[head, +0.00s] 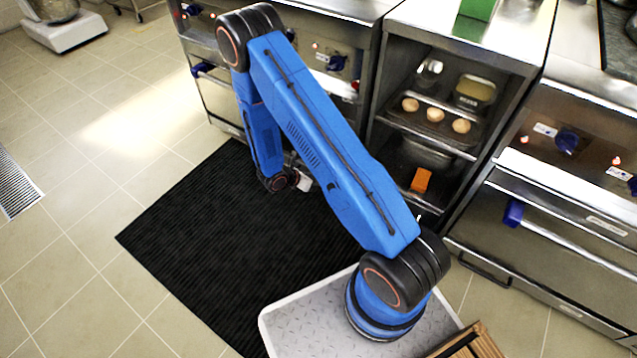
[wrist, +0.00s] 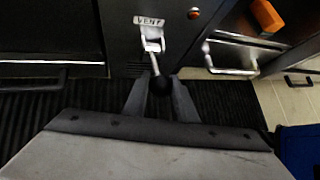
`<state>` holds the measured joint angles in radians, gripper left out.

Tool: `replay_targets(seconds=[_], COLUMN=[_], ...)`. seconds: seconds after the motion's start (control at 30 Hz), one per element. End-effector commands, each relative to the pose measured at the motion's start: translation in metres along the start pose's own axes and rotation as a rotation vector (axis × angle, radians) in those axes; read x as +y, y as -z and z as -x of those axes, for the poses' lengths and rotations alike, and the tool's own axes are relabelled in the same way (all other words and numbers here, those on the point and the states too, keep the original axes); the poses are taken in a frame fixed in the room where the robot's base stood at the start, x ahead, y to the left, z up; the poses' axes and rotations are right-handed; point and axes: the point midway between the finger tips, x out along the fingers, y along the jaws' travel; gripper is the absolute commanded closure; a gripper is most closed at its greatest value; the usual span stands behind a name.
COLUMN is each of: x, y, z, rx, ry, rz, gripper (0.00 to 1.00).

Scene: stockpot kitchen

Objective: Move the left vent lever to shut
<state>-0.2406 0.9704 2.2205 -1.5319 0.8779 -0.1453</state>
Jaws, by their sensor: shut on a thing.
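The vent lever (wrist: 153,62) shows in the wrist view as a pale metal rod on a bracket, below a "VENT" label (wrist: 149,20). It hangs downward and slightly right in the picture, ending in a dark round knob (wrist: 162,85). My gripper (wrist: 161,90) has its two grey fingers on either side of the knob and is shut on it. The lever's shut and open marks cannot be made out. In the head view my blue arm hides the lever and most of the gripper.
Ovens with blue knobs (head: 567,141) stand to either side. A black ribbed mat (head: 215,235) covers the floor in front, with open tiles to the left.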

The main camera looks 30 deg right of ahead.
Motion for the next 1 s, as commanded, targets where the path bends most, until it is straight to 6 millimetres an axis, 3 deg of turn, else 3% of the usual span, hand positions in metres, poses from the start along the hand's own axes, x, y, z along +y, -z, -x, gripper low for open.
replay_targets(seconds=[0.4,0.9,0.93,1.0], x=[-0.001,-0.001,-0.001,-0.001], y=[-0.013,-0.014,-0.014,-0.014], z=[0.004,0.005,0.005,0.005], rx=[0.145,0.159,0.159,0.159], ry=[0.004,0.005,0.005,0.005], rz=[0.038,0.044,0.044,0.044], gripper=[1.00,1.00,0.71,0.57])
